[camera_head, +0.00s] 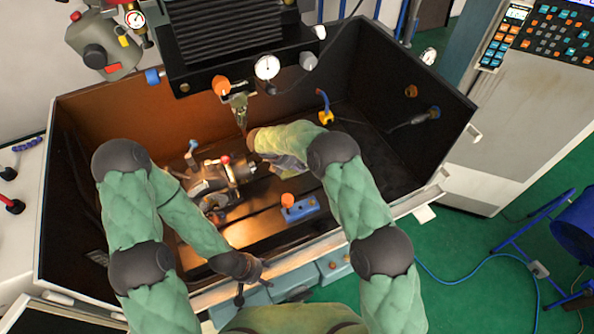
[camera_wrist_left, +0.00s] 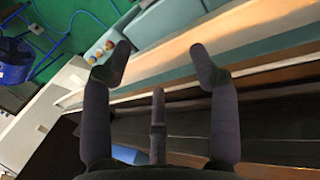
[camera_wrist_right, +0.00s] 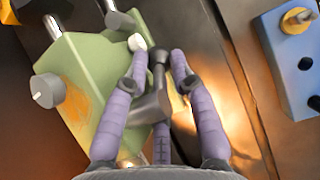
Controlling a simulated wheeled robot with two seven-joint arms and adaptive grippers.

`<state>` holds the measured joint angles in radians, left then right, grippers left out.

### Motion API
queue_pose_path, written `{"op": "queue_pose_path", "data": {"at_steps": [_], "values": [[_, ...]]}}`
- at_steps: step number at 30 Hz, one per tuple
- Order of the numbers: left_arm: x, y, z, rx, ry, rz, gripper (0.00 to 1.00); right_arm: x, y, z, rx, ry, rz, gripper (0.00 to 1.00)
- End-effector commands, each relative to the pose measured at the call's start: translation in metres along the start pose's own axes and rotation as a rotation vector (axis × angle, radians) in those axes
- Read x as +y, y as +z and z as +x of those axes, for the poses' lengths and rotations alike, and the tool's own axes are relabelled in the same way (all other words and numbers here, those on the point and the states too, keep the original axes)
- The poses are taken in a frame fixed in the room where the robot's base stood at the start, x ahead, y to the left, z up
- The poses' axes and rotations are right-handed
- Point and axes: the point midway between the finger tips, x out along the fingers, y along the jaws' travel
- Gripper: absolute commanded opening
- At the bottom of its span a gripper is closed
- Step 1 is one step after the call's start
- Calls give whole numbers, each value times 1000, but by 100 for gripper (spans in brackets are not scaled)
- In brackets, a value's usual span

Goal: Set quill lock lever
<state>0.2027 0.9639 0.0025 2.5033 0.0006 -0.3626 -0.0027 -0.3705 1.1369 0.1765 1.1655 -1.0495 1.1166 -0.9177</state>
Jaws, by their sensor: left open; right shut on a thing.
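In the right wrist view, a dark grey lever (camera_wrist_right: 148,108) with a round end stands against a pale green housing (camera_wrist_right: 85,70). My right gripper (camera_wrist_right: 158,70) is shut on this lever, with its purple fingers on both sides of it. In the head view my right forearm covers that gripper and most of the housing. My left gripper (camera_head: 252,280) is open and empty over the front edge of the machine enclosure. The left wrist view shows its spread fingers (camera_wrist_left: 158,65) with nothing between them.
A chuck unit (camera_head: 215,185) with a red knob sits on the table left of my right forearm. A blue block (camera_head: 302,209) with an orange knob lies in front. A spindle (camera_head: 240,110) hangs above. Dark walls (camera_head: 420,120) surround the table.

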Motion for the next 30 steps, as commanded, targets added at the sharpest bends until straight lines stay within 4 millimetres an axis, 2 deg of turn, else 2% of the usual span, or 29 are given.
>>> {"op": "queue_pose_path", "data": {"at_steps": [6, 18, 19, 20, 25, 30], "values": [[-3, 0, 8, 0, 0, 0, 60, 3, 2, -3, -46, 7, 3, 0], [-3, 0, 8, 0, 0, 0, 60, 3, 4, -4, -53, 8, 3, 0], [-3, 0, 8, 0, 0, 0, 57, 3, 4, -4, -53, 8, 3, 0], [-3, 0, 8, 0, 0, 0, 49, 3, 4, -4, -53, 8, 3, 0], [-8, 2, 8, -26, -17, -54, 1, 4, 4, -4, -53, 9, 4, 0], [-20, 17, 7, -125, -56, -246, 0, 4, 4, -4, -52, 9, 4, 0]]}}
